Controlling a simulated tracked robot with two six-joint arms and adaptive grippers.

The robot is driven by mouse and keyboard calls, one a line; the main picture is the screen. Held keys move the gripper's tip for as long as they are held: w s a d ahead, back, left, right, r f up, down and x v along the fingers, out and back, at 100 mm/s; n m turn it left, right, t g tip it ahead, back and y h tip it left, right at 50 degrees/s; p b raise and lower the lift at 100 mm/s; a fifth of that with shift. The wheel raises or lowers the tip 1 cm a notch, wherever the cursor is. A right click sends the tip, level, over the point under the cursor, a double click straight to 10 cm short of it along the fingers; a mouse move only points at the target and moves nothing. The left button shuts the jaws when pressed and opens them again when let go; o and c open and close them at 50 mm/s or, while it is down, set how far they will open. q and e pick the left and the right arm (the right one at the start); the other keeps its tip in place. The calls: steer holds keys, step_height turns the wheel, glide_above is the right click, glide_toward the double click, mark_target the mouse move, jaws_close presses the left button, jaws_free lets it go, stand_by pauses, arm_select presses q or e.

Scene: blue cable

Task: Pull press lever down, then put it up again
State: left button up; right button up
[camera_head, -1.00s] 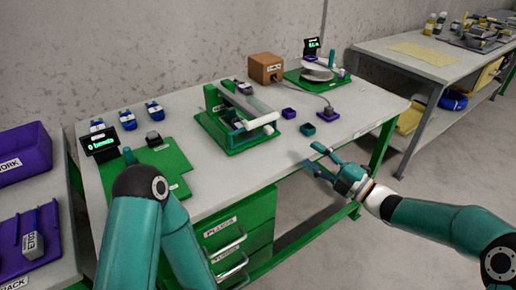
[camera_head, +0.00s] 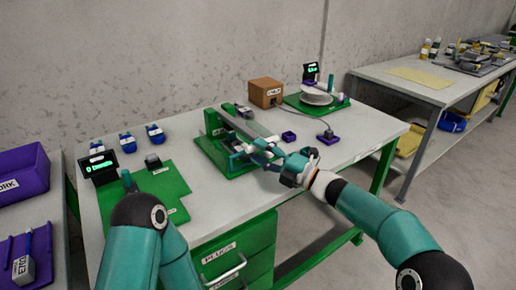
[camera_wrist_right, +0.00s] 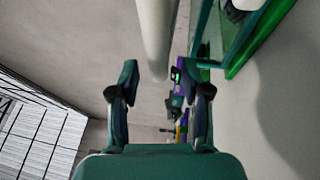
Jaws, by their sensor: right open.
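The press (camera_head: 213,159) is a green frame on a green base, in the middle of the workbench in the head view. Its pale lever (camera_head: 247,124) slants from the upper left down to the right, its near end partly hidden by my right gripper. My right gripper (camera_head: 264,153) is at the press's front right with its fingers towards the lever's end. In the right wrist view the open fingers (camera_wrist_right: 160,85) stand apart, with a pale rounded bar (camera_wrist_right: 155,40), apparently the lever's handle, just ahead between them. Contact is not clear. My left gripper is out of view.
A brown box (camera_head: 265,93) and a green station with a round plate (camera_head: 316,98) stand behind. A small purple tray (camera_head: 288,136) and a purple-based part (camera_head: 328,138) lie right of the press. A green board (camera_head: 158,195) lies left. The bench's right front is clear.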

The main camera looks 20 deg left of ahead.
steer(key=shift+x, duration=1.3)
jaws_close()
